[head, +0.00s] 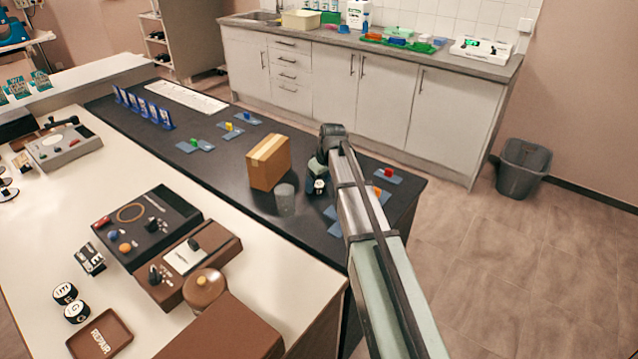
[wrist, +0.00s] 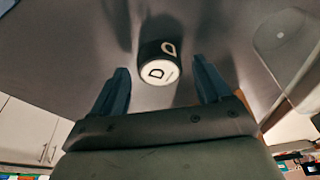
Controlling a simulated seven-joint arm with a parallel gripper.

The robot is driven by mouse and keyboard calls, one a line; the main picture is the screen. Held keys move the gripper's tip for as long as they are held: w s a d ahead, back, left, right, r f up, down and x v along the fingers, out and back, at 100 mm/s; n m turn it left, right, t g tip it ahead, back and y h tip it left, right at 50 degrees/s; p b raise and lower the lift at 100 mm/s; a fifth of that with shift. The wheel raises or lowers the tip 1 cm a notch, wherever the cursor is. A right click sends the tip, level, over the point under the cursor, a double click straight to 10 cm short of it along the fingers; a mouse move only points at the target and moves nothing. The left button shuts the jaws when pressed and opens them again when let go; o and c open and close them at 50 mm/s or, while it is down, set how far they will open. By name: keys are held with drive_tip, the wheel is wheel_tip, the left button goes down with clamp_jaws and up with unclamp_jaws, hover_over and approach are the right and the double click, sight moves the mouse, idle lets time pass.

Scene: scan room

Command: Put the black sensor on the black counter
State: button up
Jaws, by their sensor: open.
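The black sensor (wrist: 158,48) is a short black cylinder with a white round face marked D. In the wrist view it sits on the black counter (wrist: 85,60), between and just beyond my two blue-grey fingertips, with gaps on both sides. In the head view the sensor (head: 319,187) shows small at the end of my arm, on the black counter (head: 232,170), right of a grey cup. My gripper (wrist: 160,68) is open and empty; in the head view my gripper (head: 317,172) is partly hidden by my wrist.
A cardboard box (head: 268,163) and a translucent grey cup (head: 285,199) stand close left of my gripper. Blue cards with coloured blocks (head: 387,176) lie to the right. Two similar cylinders, E (head: 65,292) and G (head: 77,311), stand on the white table.

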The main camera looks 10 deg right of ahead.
drive_tip(key=v, duration=1.1)
drive_tip(key=shift+r, duration=0.15)
